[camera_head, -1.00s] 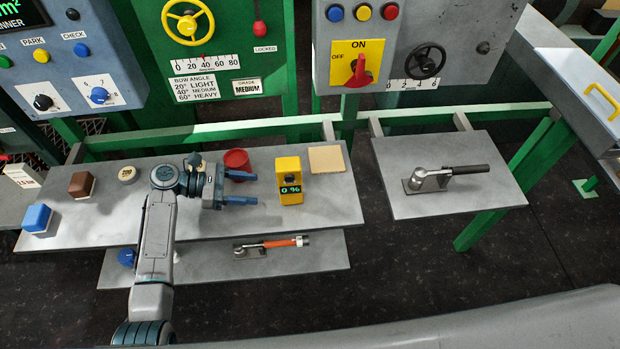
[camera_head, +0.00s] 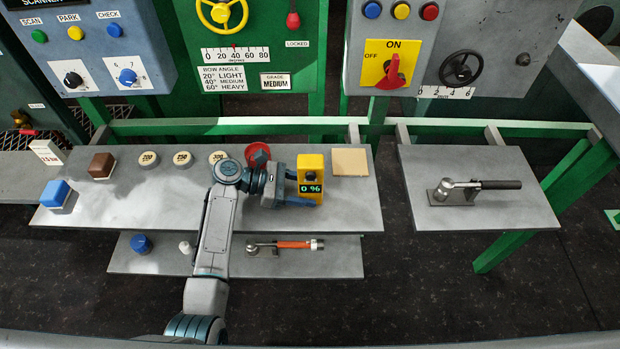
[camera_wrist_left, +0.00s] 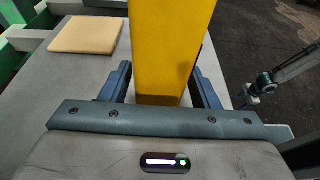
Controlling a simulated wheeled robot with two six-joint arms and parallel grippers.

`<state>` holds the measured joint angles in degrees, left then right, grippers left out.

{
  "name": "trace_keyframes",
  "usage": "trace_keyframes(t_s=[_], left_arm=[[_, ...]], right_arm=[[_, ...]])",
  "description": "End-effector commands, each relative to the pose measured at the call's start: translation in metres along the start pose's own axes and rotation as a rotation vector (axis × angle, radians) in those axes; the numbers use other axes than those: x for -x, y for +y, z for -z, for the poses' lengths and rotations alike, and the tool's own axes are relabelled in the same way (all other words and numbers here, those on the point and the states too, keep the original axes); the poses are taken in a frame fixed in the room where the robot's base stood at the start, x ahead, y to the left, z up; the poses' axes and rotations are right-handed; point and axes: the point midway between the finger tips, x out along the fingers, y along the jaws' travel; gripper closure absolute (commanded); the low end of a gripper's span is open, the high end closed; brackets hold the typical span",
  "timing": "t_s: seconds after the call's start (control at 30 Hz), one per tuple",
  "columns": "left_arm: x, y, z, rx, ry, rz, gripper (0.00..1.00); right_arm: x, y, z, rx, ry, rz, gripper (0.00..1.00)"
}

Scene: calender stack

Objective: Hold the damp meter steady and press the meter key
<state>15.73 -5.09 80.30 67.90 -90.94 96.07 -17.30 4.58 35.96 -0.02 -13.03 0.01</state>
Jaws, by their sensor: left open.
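The damp meter (camera_head: 312,169) is an upright yellow block on the grey shelf. Its front has a dark round part, perhaps the meter key (camera_head: 311,175), above a green "0 96" display. My left gripper (camera_head: 303,188) is open, low around the meter from the left, one finger on the near side and the other on the far side. In the left wrist view the yellow meter (camera_wrist_left: 165,45) stands between the two blue fingers; contact cannot be made out. A grey arm at the right of that view seems to be my right one; its gripper (camera_wrist_left: 246,96) is too small to read.
A red cup (camera_head: 257,154) stands behind my left gripper. A tan pad (camera_head: 350,162) lies right of the meter. Brown (camera_head: 101,166) and blue (camera_head: 57,195) blocks and several round discs are at the left. An orange-handled tool (camera_head: 290,244) lies on the lower shelf.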

Motion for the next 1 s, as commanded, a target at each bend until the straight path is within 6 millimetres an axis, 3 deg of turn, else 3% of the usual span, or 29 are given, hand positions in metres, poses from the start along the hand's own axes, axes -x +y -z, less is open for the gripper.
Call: trace_keyframes(t_s=[0.33,0.37,0.5,0.57,0.87,1.0], left_arm=[[-0.0040,-0.0002,0.0007,0.000,0.000,0.001,0.45],[-0.0040,-0.0002,0.0007,0.000,0.000,0.001,0.46],[-0.0039,-0.0002,0.0007,0.000,0.000,0.001,0.72],[-0.0038,-0.0002,0.0007,0.000,0.000,0.001,0.72],[-0.0038,-0.0002,0.0006,0.000,0.000,0.000,0.72],[-0.0038,-0.0001,0.0006,0.000,0.000,0.000,0.72]], right_arm=[[0.0008,-0.0004,0.0000,0.000,0.001,0.001,0.45],[0.0008,-0.0004,0.0000,0.000,0.001,0.001,0.45],[0.0007,-0.0004,0.0000,0.000,0.002,0.001,0.45],[0.0007,-0.0004,0.0001,0.000,0.002,0.001,0.45],[0.0007,-0.0004,0.0004,0.000,0.002,0.001,1.00],[0.0007,-0.0004,0.0005,0.000,0.002,0.000,1.00]])
